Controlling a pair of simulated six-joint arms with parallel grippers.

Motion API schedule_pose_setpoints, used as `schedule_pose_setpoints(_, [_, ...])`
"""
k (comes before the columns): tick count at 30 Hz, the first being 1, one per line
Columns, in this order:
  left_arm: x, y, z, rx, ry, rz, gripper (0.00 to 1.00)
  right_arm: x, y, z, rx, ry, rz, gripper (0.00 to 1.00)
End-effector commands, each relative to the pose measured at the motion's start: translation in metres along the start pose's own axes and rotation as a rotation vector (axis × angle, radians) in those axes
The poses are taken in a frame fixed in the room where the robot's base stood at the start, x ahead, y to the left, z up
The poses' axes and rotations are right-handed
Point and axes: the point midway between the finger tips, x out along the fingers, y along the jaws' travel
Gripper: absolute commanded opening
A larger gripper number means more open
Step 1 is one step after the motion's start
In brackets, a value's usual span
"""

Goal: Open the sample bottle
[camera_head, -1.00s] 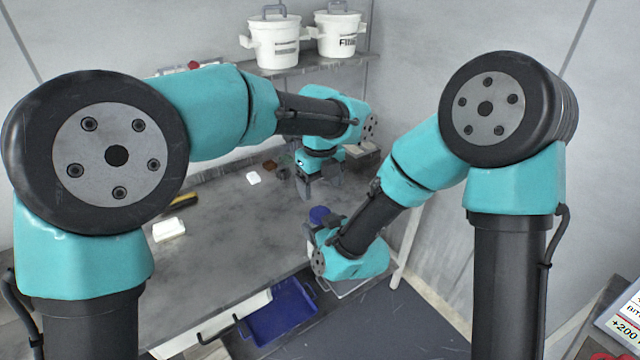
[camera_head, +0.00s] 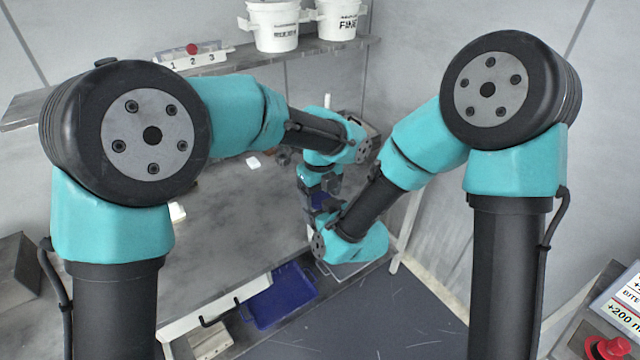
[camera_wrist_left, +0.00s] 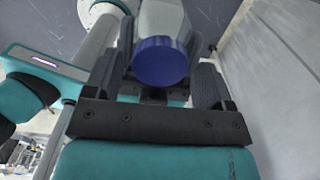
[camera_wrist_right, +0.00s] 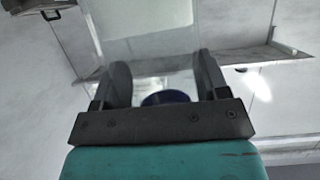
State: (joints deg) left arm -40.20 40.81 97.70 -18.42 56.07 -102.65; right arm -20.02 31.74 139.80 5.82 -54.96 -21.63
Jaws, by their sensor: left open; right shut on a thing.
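The sample bottle is a pale, see-through body with a round dark-blue cap. In the head view, only its blue cap (camera_head: 319,200) shows, between my two grippers. My right gripper (camera_wrist_right: 163,72) is shut on the bottle body (camera_wrist_right: 150,50), with the blue cap (camera_wrist_right: 166,97) low between its fingers. My left gripper (camera_wrist_left: 159,42) is open, with its fingers on either side of the cap (camera_wrist_left: 160,62). I cannot tell whether they touch it. The bottle body (camera_wrist_left: 160,18) shows beyond the cap.
A grey workbench (camera_head: 240,215) lies below with a small white block (camera_head: 254,162) on it. A blue tray (camera_head: 280,297) is at its front edge. White buckets (camera_head: 272,25) and a numbered rack (camera_head: 193,55) stand on the back shelf. A wall closes the right side.

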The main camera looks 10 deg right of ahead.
Motion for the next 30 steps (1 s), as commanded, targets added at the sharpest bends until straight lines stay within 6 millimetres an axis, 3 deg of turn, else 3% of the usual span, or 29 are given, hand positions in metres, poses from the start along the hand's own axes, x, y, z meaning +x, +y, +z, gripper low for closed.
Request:
schedule_pose_setpoints(10, [0.0032, 0.0001, 0.0, 0.0, 0.0, 0.0, 0.75, 0.0001, 0.0, -0.0004, 0.0, 0.001, 0.0, 0.02])
schedule_pose_setpoints(25, [0.003, 0.0002, 0.0, 0.0, 0.0, 0.001, 0.27, 0.0, 0.0002, -0.0004, 0.0, 0.001, 0.0, 0.02])
schedule_pose_setpoints(26, [0.003, 0.0002, 0.0, 0.0, 0.0, 0.001, 0.59, 0.0, 0.0002, -0.0004, 0.0, 0.001, 0.0, 0.02])
schedule_pose_setpoints(30, [0.003, 0.0002, 0.0001, 0.0, 0.0, 0.0, 0.72, 0.0, 0.0002, -0.0004, 0.0, 0.001, 0.0, 0.02])
